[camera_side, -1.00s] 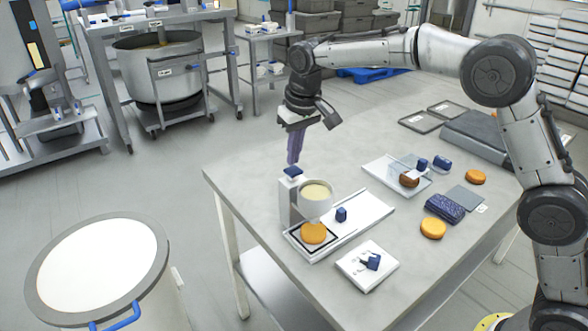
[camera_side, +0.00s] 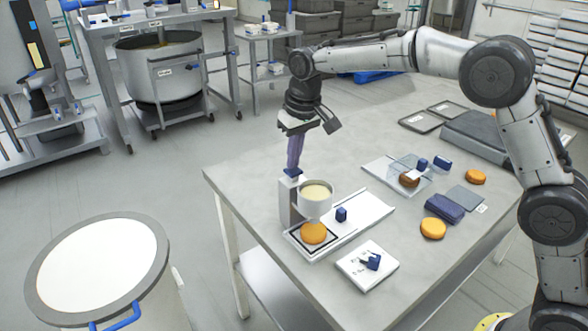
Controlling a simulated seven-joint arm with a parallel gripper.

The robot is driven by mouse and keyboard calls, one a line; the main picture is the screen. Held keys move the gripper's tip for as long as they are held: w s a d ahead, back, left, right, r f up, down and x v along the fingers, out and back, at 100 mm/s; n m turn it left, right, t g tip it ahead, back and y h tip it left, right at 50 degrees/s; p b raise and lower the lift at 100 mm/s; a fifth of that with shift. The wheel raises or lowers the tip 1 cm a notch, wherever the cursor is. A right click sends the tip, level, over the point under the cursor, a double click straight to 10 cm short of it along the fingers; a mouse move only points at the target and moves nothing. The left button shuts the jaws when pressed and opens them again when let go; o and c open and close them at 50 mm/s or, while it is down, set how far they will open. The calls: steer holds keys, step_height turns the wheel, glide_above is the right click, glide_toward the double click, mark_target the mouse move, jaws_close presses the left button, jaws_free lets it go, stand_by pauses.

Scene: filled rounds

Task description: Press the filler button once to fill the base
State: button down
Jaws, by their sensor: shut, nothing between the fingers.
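The filler is a white column with a cream-filled cup (camera_side: 316,196) on its side. Its blue button (camera_side: 292,174) sits on top of the column. My gripper (camera_side: 293,167) is shut and empty, pointing down, with its purple fingertips at the button. They look to be touching it, but I cannot tell whether it is pressed down. An orange-brown round base (camera_side: 313,233) lies in the black-outlined square on the filler's white tray (camera_side: 372,214), below the cup. No filling shows on the base.
A blue-handled tool lies on a white board (camera_side: 352,269) in front. To the right are loose rounds (camera_side: 433,228) (camera_side: 475,177), a dark blue block (camera_side: 445,208), a grey pad (camera_side: 465,197) and a clear-covered station (camera_side: 385,172) with a brown round. The table's left edge is close to the filler.

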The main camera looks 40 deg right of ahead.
steer(key=shift+f, duration=1)
steer(key=shift+r, duration=1.45)
step_height(320, 180, up, 6)
stand_by(0.3)
